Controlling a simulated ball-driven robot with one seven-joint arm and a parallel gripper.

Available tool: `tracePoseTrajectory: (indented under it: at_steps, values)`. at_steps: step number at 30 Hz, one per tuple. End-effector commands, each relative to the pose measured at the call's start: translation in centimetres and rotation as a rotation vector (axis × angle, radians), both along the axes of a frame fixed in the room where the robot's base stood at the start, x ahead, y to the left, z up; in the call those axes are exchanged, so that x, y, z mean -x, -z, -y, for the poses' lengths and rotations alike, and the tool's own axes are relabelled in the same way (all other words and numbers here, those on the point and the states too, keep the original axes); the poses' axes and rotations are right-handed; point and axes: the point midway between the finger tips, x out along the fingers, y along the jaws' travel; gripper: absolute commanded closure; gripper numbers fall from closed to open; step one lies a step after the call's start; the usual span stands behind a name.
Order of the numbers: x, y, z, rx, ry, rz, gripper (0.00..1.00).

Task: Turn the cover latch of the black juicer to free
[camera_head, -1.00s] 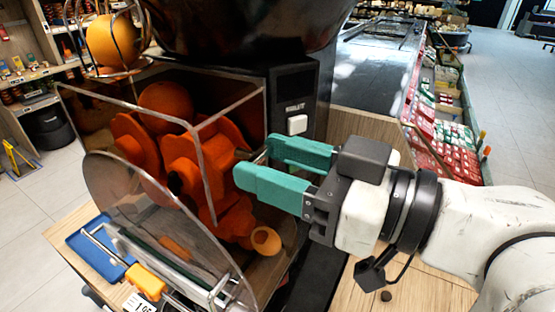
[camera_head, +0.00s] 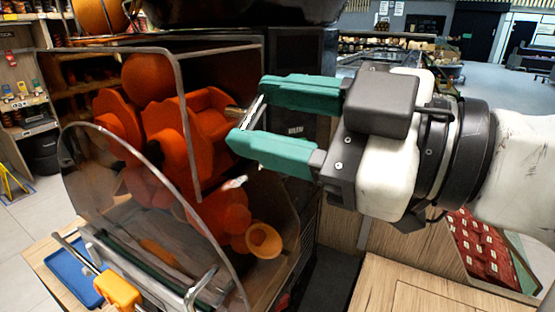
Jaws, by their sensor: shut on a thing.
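The black juicer (camera_head: 312,60) stands at the left and middle, with orange pressing drums (camera_head: 180,140) behind a clear front cover (camera_head: 85,165). The cover latch (camera_head: 254,113) is a thin metal lever at the cover's right side, and it stands tilted. My gripper (camera_head: 249,110) reaches in from the right. Its two teal fingers are on either side of the latch, one above and one below, and it is shut on the latch. Part of the latch near the fingertips is hard to make out.
A blue tray (camera_head: 70,280) lies at the lower left near a yellow-orange part (camera_head: 118,289). A wooden counter (camera_head: 400,285) is at the lower right, mostly bare. Shelves (camera_head: 20,90) are at the far left.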

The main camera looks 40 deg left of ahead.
Motion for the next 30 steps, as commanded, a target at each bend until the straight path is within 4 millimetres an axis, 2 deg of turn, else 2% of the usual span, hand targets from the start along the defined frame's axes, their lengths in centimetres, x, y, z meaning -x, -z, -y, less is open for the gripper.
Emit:
tracePoseTrajectory:
  at_steps: [2,18,30]
  values:
    - [-0.05,0.7,0.05,-0.018,0.001,0.076,0.82]
    - [0.02,0.56,0.02,-0.135,0.0,0.571,0.82]
    - [0.05,0.33,-0.01,-0.204,-0.001,0.856,0.82]
